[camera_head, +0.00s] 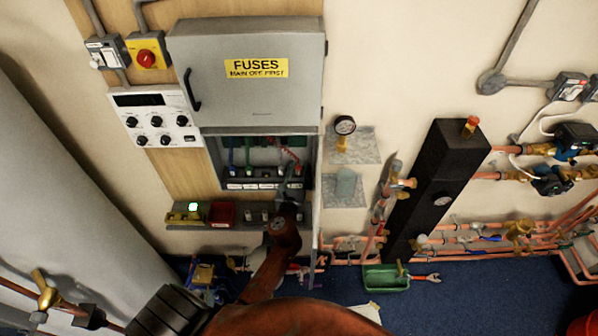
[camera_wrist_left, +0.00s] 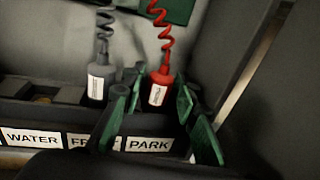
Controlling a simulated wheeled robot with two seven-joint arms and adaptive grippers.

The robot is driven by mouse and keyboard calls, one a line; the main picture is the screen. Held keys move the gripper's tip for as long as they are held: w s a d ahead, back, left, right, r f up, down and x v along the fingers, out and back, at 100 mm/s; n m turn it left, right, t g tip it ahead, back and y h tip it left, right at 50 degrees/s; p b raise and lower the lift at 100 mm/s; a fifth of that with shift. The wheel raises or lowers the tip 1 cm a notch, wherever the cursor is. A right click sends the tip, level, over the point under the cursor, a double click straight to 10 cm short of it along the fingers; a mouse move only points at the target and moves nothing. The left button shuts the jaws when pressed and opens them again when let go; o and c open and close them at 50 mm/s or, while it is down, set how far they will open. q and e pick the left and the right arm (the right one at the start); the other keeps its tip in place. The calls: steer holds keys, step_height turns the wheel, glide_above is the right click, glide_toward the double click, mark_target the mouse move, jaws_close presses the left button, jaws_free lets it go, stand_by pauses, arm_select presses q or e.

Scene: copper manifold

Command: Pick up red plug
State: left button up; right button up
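The red plug (camera_wrist_left: 159,88) stands upright behind the PARK label in the left wrist view, with a white tag and a coiled red cord rising from it. In the head view its red cord (camera_head: 291,156) shows inside the fuse box, but the plug is hard to make out. My left gripper (camera_head: 291,188) reaches into the box's right end. In the left wrist view its green-padded fingers (camera_wrist_left: 158,112) are open, one on each side of the red plug, with gaps visible. Whether the plug is seated in its slot is hidden. My right gripper is not in view.
A grey plug (camera_wrist_left: 98,82) with a coiled cord stands just left of the red one. The PARK label (camera_wrist_left: 150,145) is on the front ledge. The box's side wall (camera_wrist_left: 245,60) is close on the right. The grey FUSES door (camera_head: 245,100) is above the opening.

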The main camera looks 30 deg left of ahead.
arm_select(q)
steer(key=shift+c, duration=0.5)
jaws_close()
step_height(320, 180, up, 10)
steer(key=p, duration=0.3)
steer(key=shift+p, duration=0.35)
